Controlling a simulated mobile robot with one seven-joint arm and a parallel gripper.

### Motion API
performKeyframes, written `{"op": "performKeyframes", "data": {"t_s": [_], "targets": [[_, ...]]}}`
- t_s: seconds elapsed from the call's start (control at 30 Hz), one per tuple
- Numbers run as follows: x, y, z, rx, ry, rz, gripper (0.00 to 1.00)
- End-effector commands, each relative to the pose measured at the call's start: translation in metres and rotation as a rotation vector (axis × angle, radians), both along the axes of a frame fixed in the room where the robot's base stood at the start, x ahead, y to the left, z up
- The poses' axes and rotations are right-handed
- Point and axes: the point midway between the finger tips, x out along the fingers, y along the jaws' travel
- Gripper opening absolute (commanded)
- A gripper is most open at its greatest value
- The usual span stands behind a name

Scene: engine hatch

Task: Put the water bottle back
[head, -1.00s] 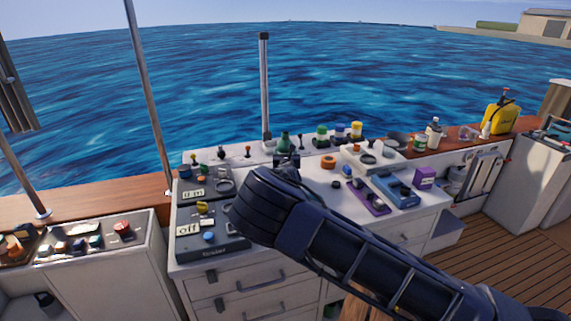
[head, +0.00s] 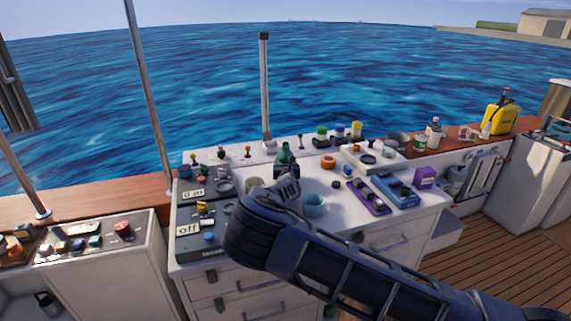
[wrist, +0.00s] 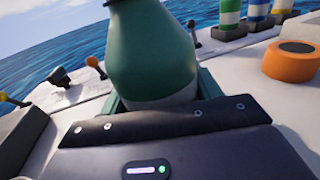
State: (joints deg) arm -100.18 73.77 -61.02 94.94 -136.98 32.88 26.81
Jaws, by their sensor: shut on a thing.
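The water bottle appears to be the green bottle (head: 283,156), upright above the white counter (head: 335,225) toward its back. My gripper (head: 288,184) is at the bottle's near side and shut on it. In the wrist view the bottle (wrist: 150,55) fills the upper middle, with a green shoulder and a paler band below. My gripper's dark front edge (wrist: 165,122) hides the bottle's lower part. Dark green edges show on both sides of the bottle there; I cannot tell what they belong to. Whether the bottle's base touches the counter is hidden.
An orange tape roll (head: 328,162) lies behind, also in the wrist view (wrist: 290,60). Green, blue and yellow banded jars (head: 340,132) line the back. Switch panels (head: 200,243) are at left.

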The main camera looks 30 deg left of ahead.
Motion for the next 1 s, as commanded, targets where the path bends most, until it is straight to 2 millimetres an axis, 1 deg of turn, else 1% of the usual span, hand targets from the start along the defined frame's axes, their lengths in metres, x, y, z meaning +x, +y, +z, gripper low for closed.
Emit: {"op": "performKeyframes", "data": {"t_s": [0.1, 0.13, 0.2, 0.23, 0.6, 0.67, 0.77, 1.0], "targets": [[0.000, 0.000, -0.002, 0.001, 0.000, 0.000, 0.30], [0.000, 0.000, -0.002, 0.000, 0.000, 0.000, 0.67], [0.000, 0.000, -0.002, 0.000, 0.000, 0.000, 0.80], [0.000, 0.000, -0.002, 0.000, 0.000, 0.000, 0.84], [-0.001, 0.000, 0.001, 0.000, 0.000, 0.000, 0.84], [-0.005, -0.003, 0.001, 0.002, 0.001, 0.000, 0.84], [-0.017, -0.009, 0.001, 0.003, 0.003, 0.000, 0.84], [-0.057, -0.032, 0.001, 0.002, 0.002, 0.001, 0.84]]}}
